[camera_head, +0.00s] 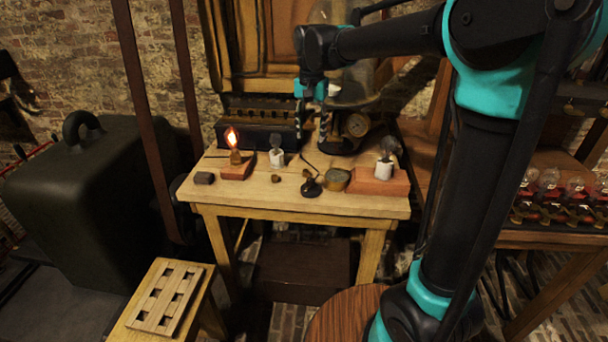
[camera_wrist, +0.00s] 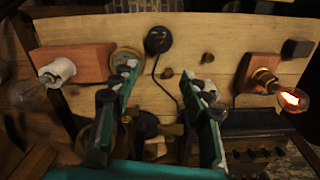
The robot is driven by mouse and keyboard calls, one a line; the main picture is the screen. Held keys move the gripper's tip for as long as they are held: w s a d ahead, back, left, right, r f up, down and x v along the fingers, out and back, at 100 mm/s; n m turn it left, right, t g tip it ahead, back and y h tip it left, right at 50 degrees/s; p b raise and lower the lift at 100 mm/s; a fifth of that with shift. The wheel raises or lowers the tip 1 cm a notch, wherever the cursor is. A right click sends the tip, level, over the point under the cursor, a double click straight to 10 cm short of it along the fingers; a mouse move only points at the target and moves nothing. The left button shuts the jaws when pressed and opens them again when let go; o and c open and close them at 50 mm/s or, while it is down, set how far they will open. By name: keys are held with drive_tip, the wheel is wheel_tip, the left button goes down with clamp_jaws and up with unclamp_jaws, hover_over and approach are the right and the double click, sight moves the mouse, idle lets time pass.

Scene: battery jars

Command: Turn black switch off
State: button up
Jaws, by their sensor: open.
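The black switch (camera_head: 311,186) is a small round black piece with a cord, standing on the wooden table near its front middle. In the wrist view the black switch (camera_wrist: 158,40) lies beyond the fingertips, near the top of the picture. Its exact lever position is too small to tell. My gripper (camera_head: 311,130) hangs above the table, behind the switch and apart from it. In the wrist view my gripper (camera_wrist: 162,72) has its two fingers spread with nothing between them. A lit bulb (camera_head: 232,137) glows on a reddish block at the left.
The wooden table (camera_head: 220,194) also bears a round brass gauge (camera_head: 336,180), an unlit bulb in a white socket (camera_head: 277,157), and a reddish block (camera_head: 376,184) with another white-socketed bulb. A dark box (camera_head: 258,138) and a glass dome apparatus stand behind. The front edge is mostly clear.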

sight(310, 179)
wheel_tip(310, 179, down, 16)
drive_tip(key=shift+f, duration=0.25)
drive_tip(key=shift+c, duration=0.3)
clamp_jaws()
